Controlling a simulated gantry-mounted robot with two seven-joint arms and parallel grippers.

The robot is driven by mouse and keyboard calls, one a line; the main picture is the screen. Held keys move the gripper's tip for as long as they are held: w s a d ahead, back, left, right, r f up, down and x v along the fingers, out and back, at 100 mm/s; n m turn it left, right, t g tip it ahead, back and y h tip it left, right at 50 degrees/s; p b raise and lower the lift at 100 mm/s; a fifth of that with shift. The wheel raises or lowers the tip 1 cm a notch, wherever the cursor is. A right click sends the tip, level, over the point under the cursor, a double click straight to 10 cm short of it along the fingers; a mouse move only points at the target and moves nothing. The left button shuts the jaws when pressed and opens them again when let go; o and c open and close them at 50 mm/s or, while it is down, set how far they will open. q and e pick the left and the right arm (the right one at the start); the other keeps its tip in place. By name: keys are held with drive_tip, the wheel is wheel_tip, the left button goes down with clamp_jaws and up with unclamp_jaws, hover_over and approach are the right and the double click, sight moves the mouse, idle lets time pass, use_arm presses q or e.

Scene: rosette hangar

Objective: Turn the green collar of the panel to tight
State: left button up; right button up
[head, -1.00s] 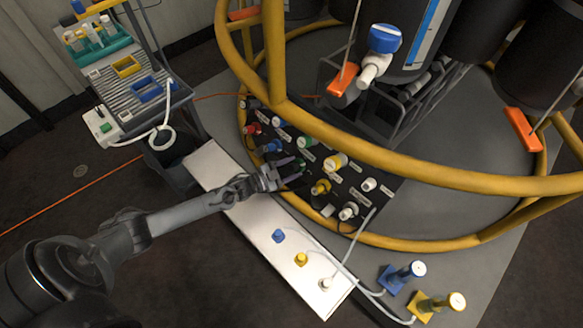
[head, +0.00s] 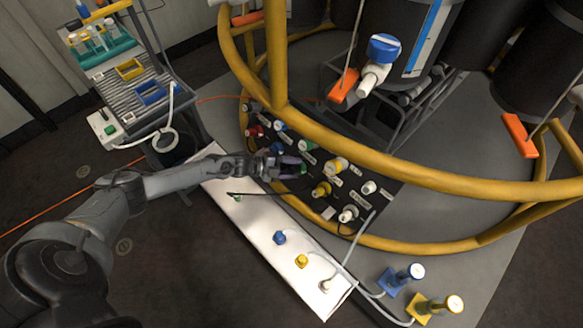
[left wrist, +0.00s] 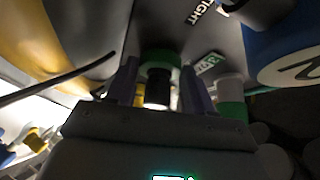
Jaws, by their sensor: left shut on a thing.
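The dark panel (head: 333,212) lies inside the yellow ring rail and carries several coloured collars and connectors. My left gripper (head: 296,163) reaches over it from the left. In the left wrist view, the green collar (left wrist: 160,58) sits between my two fingers (left wrist: 159,88), with a black cylindrical part in front of it. The fingers are shut on the green collar, which they mostly hide in the head view. A "TIGHT" label (left wrist: 199,11) shows above the collar in the left wrist view. My right gripper is in neither view.
The yellow rail (head: 400,160) passes close above the panel. A black cable (head: 262,194) runs beside my gripper. A white bench (head: 255,225) holds blue, yellow and white plugs. A large blue part (left wrist: 285,45) is close by on the right in the wrist view.

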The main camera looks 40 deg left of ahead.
use_arm(q)
drive_tip(key=shift+m, duration=0.3)
drive_tip(key=o, duration=1)
drive_tip(key=shift+o, duration=0.2)
drive_tip(key=p+v, duration=0.5)
drive_tip(key=v, duration=0.6)
drive_tip(key=shift+w+r, duration=0.1)
drive_tip(key=shift+w, duration=0.05)
